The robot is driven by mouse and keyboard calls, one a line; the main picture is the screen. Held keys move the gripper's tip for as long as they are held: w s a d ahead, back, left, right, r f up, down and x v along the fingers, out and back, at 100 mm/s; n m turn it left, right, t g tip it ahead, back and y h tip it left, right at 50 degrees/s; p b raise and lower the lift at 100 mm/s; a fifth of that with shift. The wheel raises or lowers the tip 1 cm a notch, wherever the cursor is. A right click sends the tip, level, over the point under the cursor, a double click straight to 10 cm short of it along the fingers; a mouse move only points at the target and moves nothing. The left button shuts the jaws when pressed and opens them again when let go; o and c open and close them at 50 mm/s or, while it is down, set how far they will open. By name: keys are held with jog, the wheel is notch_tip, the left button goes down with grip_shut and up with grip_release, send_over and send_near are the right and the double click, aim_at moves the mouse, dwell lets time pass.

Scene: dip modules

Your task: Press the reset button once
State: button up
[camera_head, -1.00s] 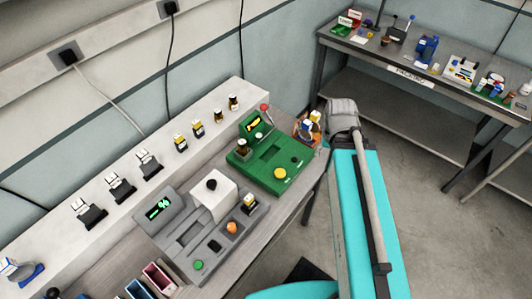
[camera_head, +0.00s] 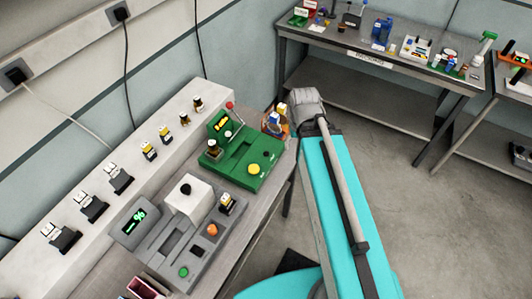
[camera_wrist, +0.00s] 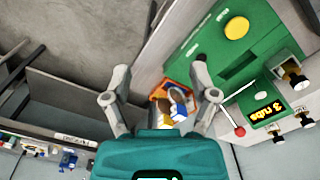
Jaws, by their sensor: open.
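A green module (camera_head: 240,160) stands on the bench, with a large round yellow button (camera_head: 254,169), a small lit display (camera_head: 222,125) and a red-tipped lever (camera_head: 229,106). A grey module (camera_head: 150,230) nearer to me has a lit display, an orange button (camera_head: 212,230) and a green button (camera_head: 183,272). I cannot read a reset label on any button. In the wrist view my gripper (camera_wrist: 160,68) is open and empty, beside the green module, whose yellow button (camera_wrist: 237,28) lies up and right of the fingers. My gripper is not clear in the head view.
An orange bin (camera_head: 275,125) with small bottles sits at the bench end; it shows between my fingers in the wrist view (camera_wrist: 177,98). Several small parts line the back ledge (camera_head: 90,190). Another workbench (camera_head: 350,62) holds tools. Open floor lies at the right.

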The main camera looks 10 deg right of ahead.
grip_shut()
dwell(1.4)
